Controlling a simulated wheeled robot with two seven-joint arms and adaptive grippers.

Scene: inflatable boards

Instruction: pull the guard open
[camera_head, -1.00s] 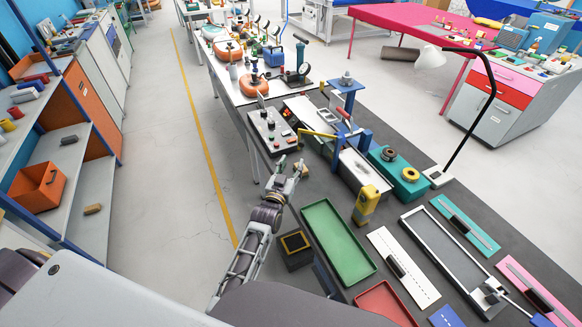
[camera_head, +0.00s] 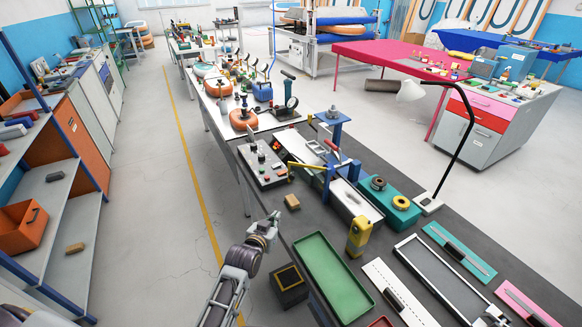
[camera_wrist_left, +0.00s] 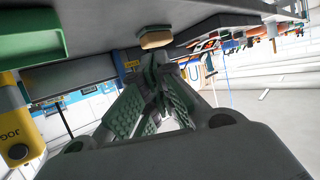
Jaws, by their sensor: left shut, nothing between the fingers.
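The blue-framed machine (camera_head: 328,180) stands on the grey bench, with a red-handled clamp on top. A yellow bar (camera_head: 303,166) sticks out from its left side; it looks like part of the guard, but I cannot tell where the guard begins or whether it is open. My left gripper (camera_head: 268,222) is beside the bench's left edge, nearer to me than the bar and well apart from it. In the left wrist view its dark green fingers (camera_wrist_left: 165,90) are together and empty. My right gripper is not in view.
A wooden block (camera_head: 292,202) lies by the bench edge near my left gripper. A control box (camera_head: 262,163), a yellow JOG pendant (camera_head: 359,236), a black box (camera_head: 289,284) and a green tray (camera_head: 332,277) are around. The floor left of the bench is clear.

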